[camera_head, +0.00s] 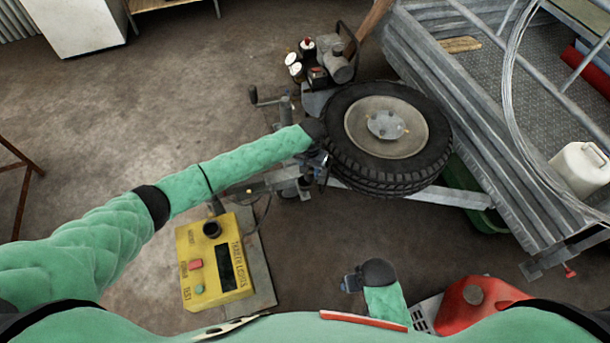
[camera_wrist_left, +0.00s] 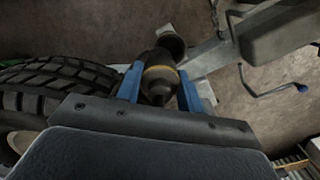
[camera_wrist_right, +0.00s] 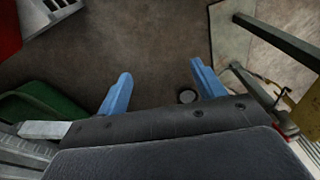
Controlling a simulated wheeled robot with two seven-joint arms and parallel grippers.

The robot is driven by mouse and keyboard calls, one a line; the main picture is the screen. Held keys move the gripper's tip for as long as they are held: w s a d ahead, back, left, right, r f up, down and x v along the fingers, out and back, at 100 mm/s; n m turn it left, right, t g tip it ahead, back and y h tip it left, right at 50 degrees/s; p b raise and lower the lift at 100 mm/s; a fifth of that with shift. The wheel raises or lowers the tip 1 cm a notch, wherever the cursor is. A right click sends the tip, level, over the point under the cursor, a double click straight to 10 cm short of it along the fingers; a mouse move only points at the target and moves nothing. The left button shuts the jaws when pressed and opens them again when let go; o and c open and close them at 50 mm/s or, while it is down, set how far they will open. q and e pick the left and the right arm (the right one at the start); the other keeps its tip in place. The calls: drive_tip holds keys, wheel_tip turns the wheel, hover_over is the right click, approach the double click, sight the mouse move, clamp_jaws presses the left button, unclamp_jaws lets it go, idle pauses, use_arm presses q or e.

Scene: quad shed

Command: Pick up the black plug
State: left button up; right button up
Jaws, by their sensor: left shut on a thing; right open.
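The black plug (camera_wrist_left: 160,82) is between the blue fingers of my left gripper (camera_wrist_left: 160,88) in the left wrist view. It is dark, with a tan band around it and a wider round end beyond the fingers. In the head view my left gripper (camera_head: 318,166) is beside the spare tyre, and the plug is hard to make out there. The left fingers are shut on the plug. My right gripper (camera_wrist_right: 163,88) is open and empty in the right wrist view. In the head view the right gripper (camera_head: 350,283) is low over the floor.
A yellow tester box (camera_head: 215,262) stands on a grey slab at lower left. The spare tyre (camera_head: 388,130) lies in front of the metal trailer (camera_head: 470,110). A red container (camera_head: 478,297) is at lower right. Floor at left is open.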

use_arm(q)
drive_tip(key=d+r+b, duration=0.2)
drive_tip(key=d+r, duration=0.4)
drive_tip(key=d, duration=0.4)
drive_tip(key=shift+w, duration=0.25)
use_arm(e)
wheel_tip(320, 180, up, 12)
drive_tip(key=s, duration=0.1)
drive_tip(key=shift+s+f, duration=0.2)
drive_tip(key=shift+s, duration=0.1)
